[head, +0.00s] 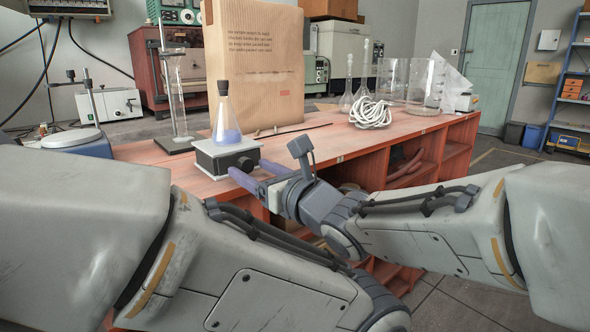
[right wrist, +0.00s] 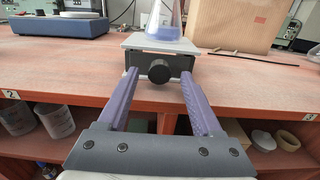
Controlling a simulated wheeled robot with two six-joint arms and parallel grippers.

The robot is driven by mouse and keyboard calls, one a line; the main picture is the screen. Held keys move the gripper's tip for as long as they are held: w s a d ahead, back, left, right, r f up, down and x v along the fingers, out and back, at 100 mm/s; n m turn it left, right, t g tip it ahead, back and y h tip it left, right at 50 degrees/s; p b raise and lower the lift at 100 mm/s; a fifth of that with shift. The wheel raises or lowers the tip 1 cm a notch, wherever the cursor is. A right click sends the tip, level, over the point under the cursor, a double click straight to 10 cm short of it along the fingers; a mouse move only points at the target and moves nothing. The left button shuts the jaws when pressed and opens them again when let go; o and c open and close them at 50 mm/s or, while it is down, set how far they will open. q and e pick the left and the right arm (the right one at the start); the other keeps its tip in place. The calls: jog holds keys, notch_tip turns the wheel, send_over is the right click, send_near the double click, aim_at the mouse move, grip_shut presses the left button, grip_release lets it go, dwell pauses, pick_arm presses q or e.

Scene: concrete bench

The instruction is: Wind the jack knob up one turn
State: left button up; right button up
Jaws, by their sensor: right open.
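The lab jack (head: 210,158) stands near the front edge of the bench, with a pale top plate and a dark body. Its round black knob (head: 245,163) faces my side; it also shows in the right wrist view (right wrist: 158,72). A stoppered conical flask (head: 226,118) with violet liquid stands upright on the jack. My right gripper (head: 246,172) is open, with its purple fingers pointing at the jack. In the right wrist view the knob appears between the two fingertips (right wrist: 158,80), with a visible gap on each side. My left gripper is out of view.
A large paper bag (head: 254,65) stands behind the jack. A clamp stand (head: 178,143) with a glass cylinder is left of it. A coiled white cable (head: 371,113) and clear beakers (head: 428,85) are farther right. Open shelves lie under the red bench top (head: 330,135).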

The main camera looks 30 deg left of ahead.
grip_shut()
jog(key=shift+f+m+b, duration=0.1)
jog(key=shift+m+b, duration=0.3)
jog(key=shift+b, duration=0.05)
jog(key=shift+m+b, duration=0.65)
jog(key=shift+m, duration=0.35)
jog(key=m, duration=0.3)
jog(key=shift+w+b, duration=0.1)
jog(key=shift+b, duration=0.25)
grip_release()
jog(key=shift+d, duration=0.1)
